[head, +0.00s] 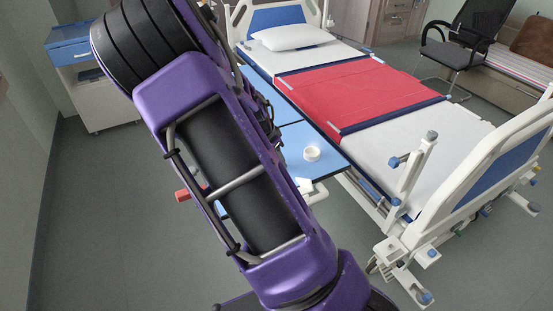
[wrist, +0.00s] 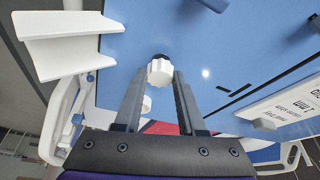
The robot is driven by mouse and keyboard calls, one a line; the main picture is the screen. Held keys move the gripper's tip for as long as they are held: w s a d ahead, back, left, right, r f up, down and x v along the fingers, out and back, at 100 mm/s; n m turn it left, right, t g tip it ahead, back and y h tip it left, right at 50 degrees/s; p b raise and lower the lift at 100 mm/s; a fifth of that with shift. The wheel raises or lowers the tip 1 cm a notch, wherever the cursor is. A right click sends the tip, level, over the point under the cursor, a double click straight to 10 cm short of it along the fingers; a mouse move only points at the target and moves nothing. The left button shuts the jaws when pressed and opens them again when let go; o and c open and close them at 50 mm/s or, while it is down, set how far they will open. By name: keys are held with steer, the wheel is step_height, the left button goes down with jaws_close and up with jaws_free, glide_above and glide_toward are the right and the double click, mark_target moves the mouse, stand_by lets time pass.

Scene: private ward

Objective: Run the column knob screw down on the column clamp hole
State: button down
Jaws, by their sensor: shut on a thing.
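In the wrist view a white, ridged knob (wrist: 160,71) sits between the tips of my gripper (wrist: 159,82), which is shut on it. A small dark blue piece (wrist: 161,56) shows just beyond the knob; I cannot tell if it belongs to the knob. The knob's screw end and the column clamp hole cannot be made out, so I cannot tell whether they touch. In the head view my purple arm hides my gripper and the knob.
A white angled bracket (wrist: 70,45) is at upper left in the wrist view, beside the fingers. The bed with a red blanket (head: 335,95) stands behind. Floor at lower left is clear.

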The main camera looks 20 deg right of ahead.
steer(key=m, duration=0.1)
steer(key=m+g, duration=0.1)
steer(key=m, duration=0.2)
steer(key=shift+w+r+m+g, duration=0.2)
steer(key=shift+w+m+g, duration=0.1)
steer(key=shift+c, duration=2.1)
jaws_free()
steer(key=shift+s, duration=0.1)
steer(key=shift+f, duration=0.1)
steer(key=shift+f, duration=0.1)
steer(key=n+t+b, duration=0.1)
steer(key=n+b, duration=0.1)
steer(key=n, duration=0.1)
steer(key=shift+s+f, duration=0.1)
steer(key=shift+s, duration=0.1)
steer(key=n+t+b, duration=0.1)
steer(key=n, duration=0.1)
steer(key=shift+n, duration=0.8)
